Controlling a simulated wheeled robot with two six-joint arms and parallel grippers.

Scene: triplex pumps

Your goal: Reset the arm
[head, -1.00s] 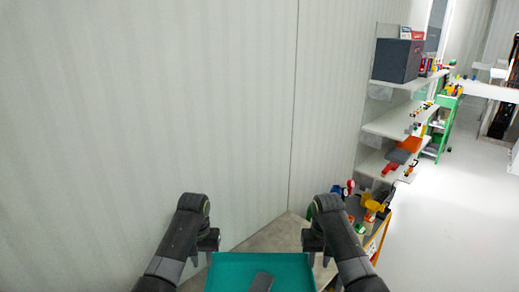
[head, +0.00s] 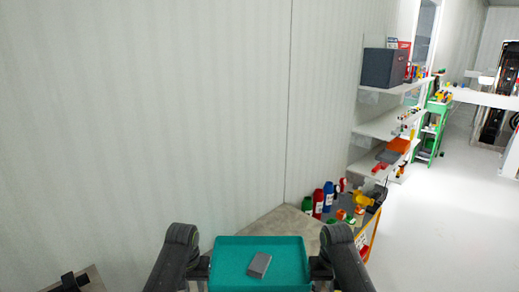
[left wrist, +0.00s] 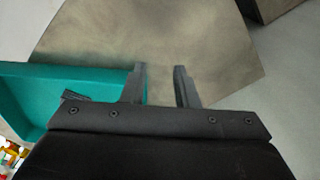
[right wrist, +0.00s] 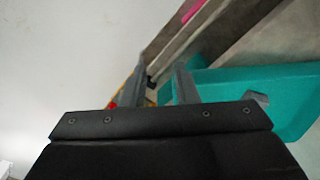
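A teal tray (head: 222,243) with a grey block (head: 259,265) in it shows at the bottom centre of the head view. My left gripper (head: 203,272) is low at the tray's left side. In the left wrist view its fingers (left wrist: 160,86) stand apart, with one finger by the tray's edge (left wrist: 75,73). My right gripper (head: 321,272) is low at the tray's right side. In the right wrist view its fingers (right wrist: 161,86) are also apart, with the tray (right wrist: 240,80) at and behind one finger. I cannot tell whether either gripper touches the tray.
A brown-grey surface (head: 270,228) lies behind the tray. Bottles, a red one (head: 318,203) among them, and yellow parts (head: 363,199) stand to the right. Shelves (head: 385,126) with a dark box (head: 384,68) line the wall. White floor is open at the right.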

